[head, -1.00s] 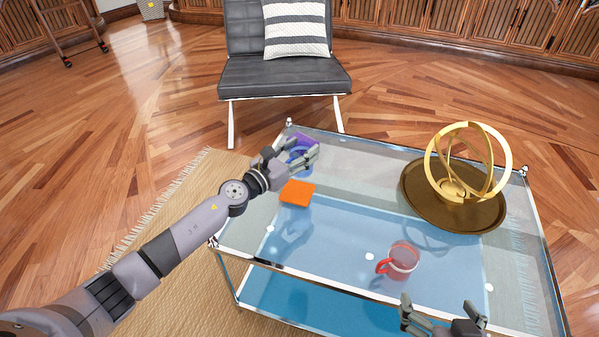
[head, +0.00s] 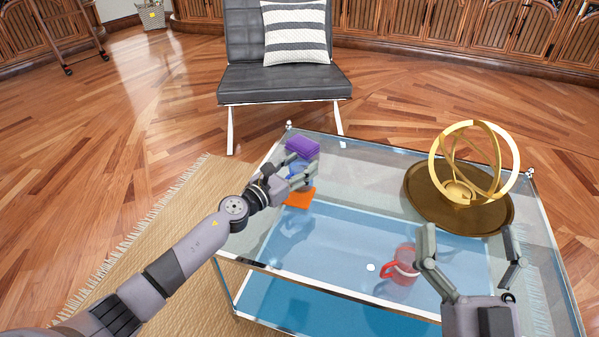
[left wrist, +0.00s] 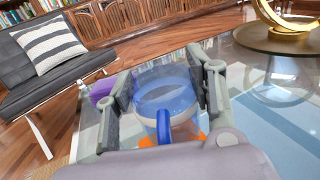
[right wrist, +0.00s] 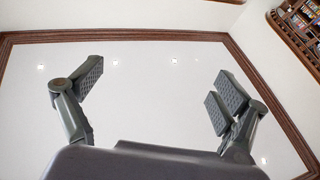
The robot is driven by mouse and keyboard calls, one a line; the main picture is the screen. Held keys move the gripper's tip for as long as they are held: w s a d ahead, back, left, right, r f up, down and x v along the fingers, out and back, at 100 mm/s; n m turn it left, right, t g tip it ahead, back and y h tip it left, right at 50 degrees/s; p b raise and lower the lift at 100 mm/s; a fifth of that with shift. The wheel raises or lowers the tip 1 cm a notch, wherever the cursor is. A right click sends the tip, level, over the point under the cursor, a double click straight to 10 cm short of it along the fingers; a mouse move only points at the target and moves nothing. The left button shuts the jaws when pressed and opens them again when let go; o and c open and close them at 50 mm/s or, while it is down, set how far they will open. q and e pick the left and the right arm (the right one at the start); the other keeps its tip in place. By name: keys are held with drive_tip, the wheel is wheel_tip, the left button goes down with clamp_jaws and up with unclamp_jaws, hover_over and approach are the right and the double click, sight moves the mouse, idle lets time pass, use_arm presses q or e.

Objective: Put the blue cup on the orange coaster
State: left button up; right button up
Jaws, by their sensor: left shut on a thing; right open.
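The blue cup (head: 294,172) is gripped between the fingers of my left gripper (head: 301,171). In the left wrist view the clear blue cup (left wrist: 166,88) is upright between the two fingers, its handle towards the palm. The orange coaster (head: 299,198) lies on the glass table, partly hidden by the cup and gripper in the head view. Orange (left wrist: 147,142) shows below the cup in the left wrist view. I cannot tell whether the cup touches it. My right gripper (head: 469,244) is open and empty above the table's front right; its wrist view shows only ceiling between the fingers.
A purple coaster (head: 303,146) lies at the table's far left corner. A red cup (head: 399,266) stands near the front, close to my right gripper. A golden ring sculpture on a round brown tray (head: 416,205) stands at the right. The glass table's middle (head: 345,225) is clear.

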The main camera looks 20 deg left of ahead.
use_arm(q)
drive_tip(key=shift+f+b, duration=0.4)
drive_tip(key=shift+f, duration=0.3)
use_arm(e)
drive_tip(key=s+r+t, duration=0.1)
drive_tip(key=r, duration=0.1)
drive_tip(key=s+r+t+y, duration=0.1)
drive_tip(key=s+r+t, duration=0.1)
drive_tip(key=shift+s+d+r, duration=0.1)
drive_tip(key=shift+s+d, duration=0.05)
